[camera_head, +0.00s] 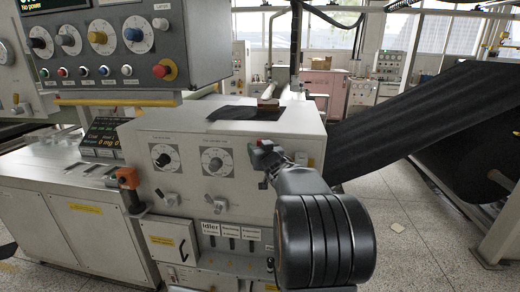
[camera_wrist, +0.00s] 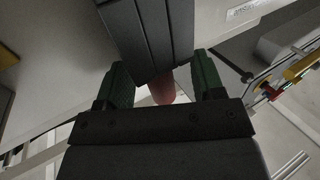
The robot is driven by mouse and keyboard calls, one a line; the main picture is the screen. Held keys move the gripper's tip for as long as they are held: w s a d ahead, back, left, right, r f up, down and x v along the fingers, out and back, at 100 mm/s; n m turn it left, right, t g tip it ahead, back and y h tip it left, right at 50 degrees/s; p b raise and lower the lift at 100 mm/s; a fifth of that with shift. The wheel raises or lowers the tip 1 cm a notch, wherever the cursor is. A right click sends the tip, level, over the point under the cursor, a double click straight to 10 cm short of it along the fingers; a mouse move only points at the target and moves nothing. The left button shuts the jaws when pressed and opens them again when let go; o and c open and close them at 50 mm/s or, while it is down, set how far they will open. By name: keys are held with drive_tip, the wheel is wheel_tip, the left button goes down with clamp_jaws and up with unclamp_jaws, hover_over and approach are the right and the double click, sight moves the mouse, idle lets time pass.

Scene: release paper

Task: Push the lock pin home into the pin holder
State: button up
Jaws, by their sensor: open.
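A red rounded end, which may be the lock pin (camera_wrist: 162,90), shows between my fingers in the wrist view. My gripper (camera_wrist: 161,84) is open, with a green-padded finger on each side of the red end and gaps between. A dark grooved block (camera_wrist: 148,35) lies just beyond and hides part of this spot; I cannot tell if it is the pin holder. In the head view my gripper (camera_head: 264,166) is at the right front edge of the pale machine cabinet, and a small red spot (camera_head: 266,143) shows there. How deep the pin sits is hidden.
The pale cabinet (camera_head: 190,150) carries two dials on its front. A control panel (camera_head: 110,50) with knobs and buttons overhangs at the upper left. A black sheet (camera_head: 420,105) slopes across the right.

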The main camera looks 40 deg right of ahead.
drive_tip(key=v, duration=1.3)
drive_tip(key=shift+s, duration=0.4)
drive_tip(key=shift+a, duration=0.1)
